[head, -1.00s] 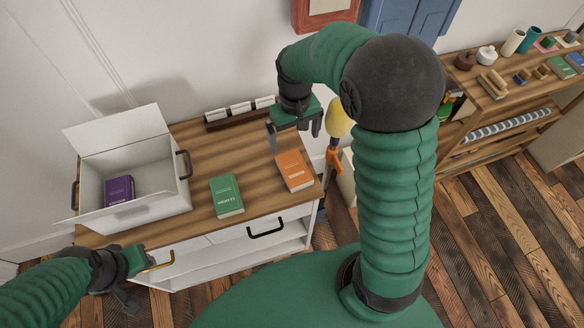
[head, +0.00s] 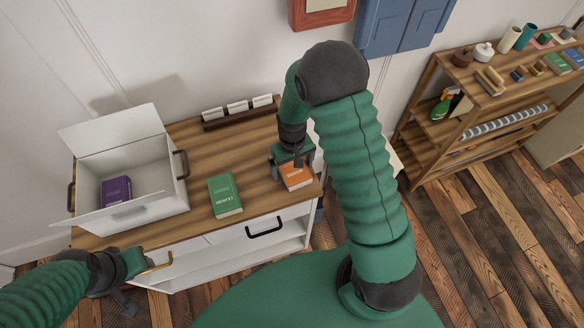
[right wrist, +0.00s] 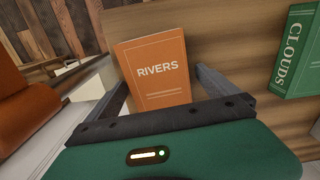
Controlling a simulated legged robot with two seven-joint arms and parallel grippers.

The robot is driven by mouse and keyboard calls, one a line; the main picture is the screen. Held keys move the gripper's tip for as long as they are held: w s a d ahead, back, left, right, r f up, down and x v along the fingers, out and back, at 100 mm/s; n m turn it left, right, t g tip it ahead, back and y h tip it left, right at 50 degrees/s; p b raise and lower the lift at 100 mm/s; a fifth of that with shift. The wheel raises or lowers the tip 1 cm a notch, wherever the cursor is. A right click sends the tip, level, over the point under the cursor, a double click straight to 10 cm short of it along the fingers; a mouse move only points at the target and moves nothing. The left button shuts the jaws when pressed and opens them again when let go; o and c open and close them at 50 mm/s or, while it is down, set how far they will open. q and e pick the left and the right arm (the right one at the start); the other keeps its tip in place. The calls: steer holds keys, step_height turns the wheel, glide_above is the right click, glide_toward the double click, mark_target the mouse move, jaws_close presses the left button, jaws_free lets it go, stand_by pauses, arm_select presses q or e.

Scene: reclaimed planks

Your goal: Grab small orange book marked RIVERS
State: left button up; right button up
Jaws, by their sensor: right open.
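The small orange book marked RIVERS (head: 297,180) lies flat near the right end of the wooden cabinet top. In the right wrist view the book (right wrist: 152,58) shows its cover title, with its near end between my fingers. My right gripper (head: 291,162) is open just above the book and hides part of it in the head view. The fingers stand on either side of the book, apart from it as far as I can tell. My left gripper (head: 138,280) is low by the cabinet's front left, near a brass handle; its jaw opening is unclear.
A green book (head: 225,195), marked CLOUDS in the right wrist view (right wrist: 296,52), lies left of the orange one. A white open box (head: 150,208) holds a purple book (head: 116,191). A card rack (head: 240,115) stands at the back. A wooden shelf (head: 436,140) stands right.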

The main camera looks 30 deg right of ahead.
steer(key=shift+r, duration=0.1)
steer(key=c, duration=1.7)
steer(key=shift+o, duration=0.2)
steer(key=shift+r, duration=0.1)
